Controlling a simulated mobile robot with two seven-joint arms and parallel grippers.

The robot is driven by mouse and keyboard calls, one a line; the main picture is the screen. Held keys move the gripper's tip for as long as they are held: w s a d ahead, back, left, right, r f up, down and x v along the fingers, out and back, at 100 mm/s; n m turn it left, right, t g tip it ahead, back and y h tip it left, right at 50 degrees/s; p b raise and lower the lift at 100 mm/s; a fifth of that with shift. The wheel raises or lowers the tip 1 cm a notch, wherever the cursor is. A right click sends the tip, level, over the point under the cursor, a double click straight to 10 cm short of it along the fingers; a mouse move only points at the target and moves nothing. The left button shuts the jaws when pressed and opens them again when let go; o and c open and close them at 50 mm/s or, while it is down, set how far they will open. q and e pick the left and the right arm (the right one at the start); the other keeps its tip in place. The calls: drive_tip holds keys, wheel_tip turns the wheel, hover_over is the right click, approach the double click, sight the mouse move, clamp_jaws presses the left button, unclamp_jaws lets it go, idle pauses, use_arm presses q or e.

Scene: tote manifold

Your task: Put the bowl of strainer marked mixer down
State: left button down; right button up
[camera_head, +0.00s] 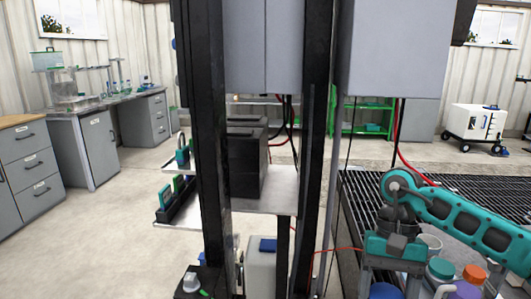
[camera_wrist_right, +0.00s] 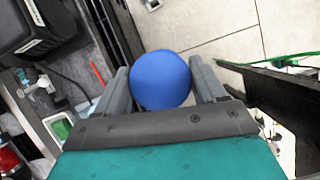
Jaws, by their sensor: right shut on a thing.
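My right gripper (camera_wrist_right: 163,82) is shut on a round blue bowl (camera_wrist_right: 161,79) in the right wrist view. One grey finger is on each side of the bowl, and its smooth round face fills the gap between them. No marking on it can be read, so I cannot tell a mixer label. My left gripper is not in view.
A dark upright frame fills the middle of the head view, with a black box (camera_head: 247,165) on a metal shelf (camera_head: 280,188). Jars with teal (camera_head: 441,269) and orange (camera_head: 474,274) lids stand at lower right. In the wrist view, a black bar (camera_wrist_right: 270,92) lies right of the bowl.

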drive_tip(key=s+n, duration=0.1)
drive_tip(key=a+n+h, duration=0.1)
drive_tip(key=n, duration=0.1)
drive_tip(key=shift+s+a+r+n, duration=0.2)
drive_tip(key=shift+s+r+n, duration=0.1)
drive_tip(key=shift+s+r, duration=0.1)
